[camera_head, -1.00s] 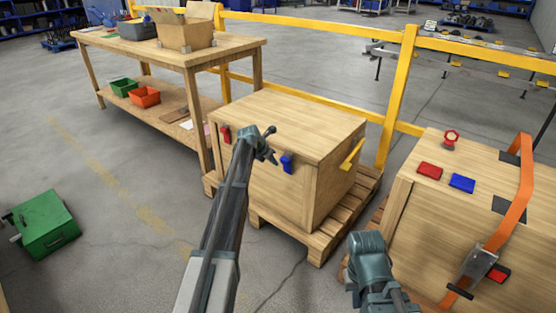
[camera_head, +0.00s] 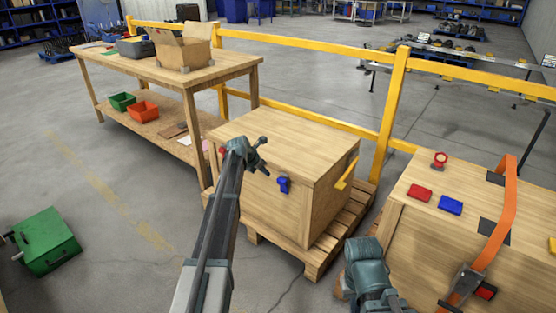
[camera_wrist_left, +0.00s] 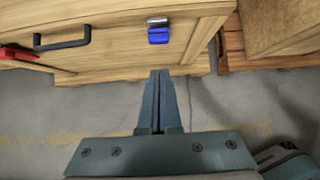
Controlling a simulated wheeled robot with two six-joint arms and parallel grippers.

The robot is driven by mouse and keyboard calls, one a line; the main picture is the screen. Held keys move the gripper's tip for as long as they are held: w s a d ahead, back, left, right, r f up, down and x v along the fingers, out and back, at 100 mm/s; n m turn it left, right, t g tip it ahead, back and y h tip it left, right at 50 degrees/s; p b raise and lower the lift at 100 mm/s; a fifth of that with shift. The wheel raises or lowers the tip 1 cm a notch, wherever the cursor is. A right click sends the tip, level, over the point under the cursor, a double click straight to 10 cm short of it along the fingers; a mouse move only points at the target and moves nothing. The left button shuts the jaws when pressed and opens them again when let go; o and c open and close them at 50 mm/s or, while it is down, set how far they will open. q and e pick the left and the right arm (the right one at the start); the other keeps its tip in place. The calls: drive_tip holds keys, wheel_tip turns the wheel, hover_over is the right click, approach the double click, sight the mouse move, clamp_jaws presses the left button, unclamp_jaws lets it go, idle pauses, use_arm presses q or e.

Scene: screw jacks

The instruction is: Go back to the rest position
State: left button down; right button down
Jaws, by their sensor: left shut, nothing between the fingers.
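My left gripper (camera_head: 259,157) is shut and empty. In the head view its arm reaches up from the bottom, and its tip overlaps the front of the wooden crate (camera_head: 320,205). A blue latch (camera_head: 283,185) on the crate front shows just right of and below it. In the left wrist view the shut fingers (camera_wrist_left: 161,73) point towards the crate front, with the blue latch (camera_wrist_left: 158,36) beyond their tips and apart from them. Part of my right arm shows at the bottom of the head view; its fingers are not visible.
The crate stands on a pallet (camera_head: 320,258). A wooden box (camera_head: 440,240) with an orange strap (camera_head: 505,210) is at the right. A workbench (camera_head: 165,80) is at the back left and a green box (camera_head: 45,242) on the left floor. A yellow rail (camera_head: 392,100) runs behind.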

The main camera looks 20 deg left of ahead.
use_arm(q)
drive_tip(key=s+d+r+m+g+p, duration=0.2)
drive_tip(key=s+d+r+m+p, duration=0.35)
drive_tip(key=s+d+m, duration=0.45)
drive_tip(key=s+d+r+m+g+p, duration=0.2)
drive_tip(key=s+d+r+m+p, duration=0.2)
drive_tip(key=s+d+m+p, duration=0.55)
drive_tip(key=s+d+r+m+g+y+p, duration=0.1)
drive_tip(key=s+d+r+m+p, duration=0.1)
drive_tip(key=s+m, duration=0.3)
drive_tip(key=s+d+r+m+g+y+p, duration=0.1)
drive_tip(key=s+d+r+m+p, duration=0.2)
drive_tip(key=s+m, duration=0.3)
drive_tip(key=s+d+r+m+y+p, duration=0.1)
drive_tip(key=s+d+r+m+p, duration=0.2)
drive_tip(key=s, duration=0.9)
wheel_tip(320, 180, up, 2)
drive_tip(key=shift+s+d+r+m+g+y, duration=0.1)
drive_tip(key=shift+s+d+m+g+y, duration=0.25)
drive_tip(key=shift+m, duration=0.8)
drive_tip(key=shift+a, duration=0.1)
